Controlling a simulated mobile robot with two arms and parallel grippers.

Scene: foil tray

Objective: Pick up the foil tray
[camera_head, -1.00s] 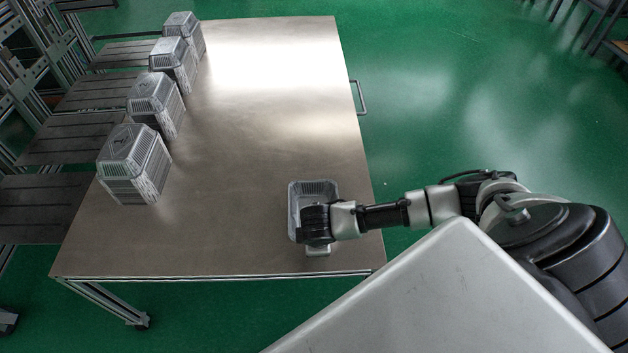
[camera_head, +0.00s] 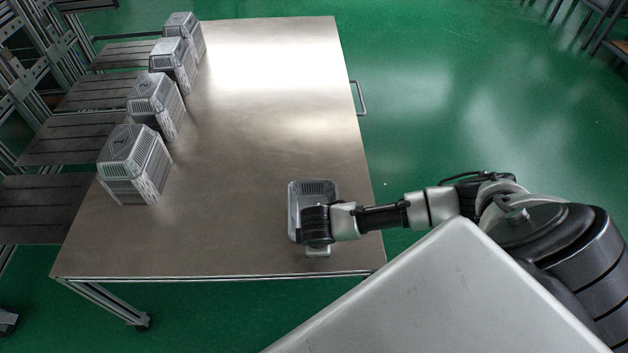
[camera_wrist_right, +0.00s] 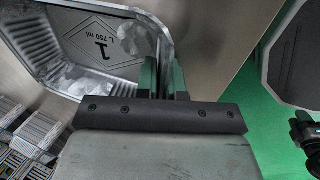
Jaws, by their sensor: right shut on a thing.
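The foil tray (camera_head: 312,188) is a small silver, open-topped tray near the front right of the metal table. In the right wrist view its inside (camera_wrist_right: 90,50) faces the camera, with a printed mark on the bottom. My right gripper (camera_wrist_right: 165,75) is shut on the tray's near wall. In the head view my right wrist covers the tray's lower right part, so the fingertips are hidden there. I cannot tell whether the tray rests on the table or is slightly off it. My left gripper is not in view.
The metal table (camera_head: 250,150) is clear in its middle. Several stacks of foil trays (camera_head: 135,165) stand along its left edge, beside dark shelves (camera_head: 70,140). A handle (camera_head: 359,97) sticks out on the right edge. Green floor surrounds the table.

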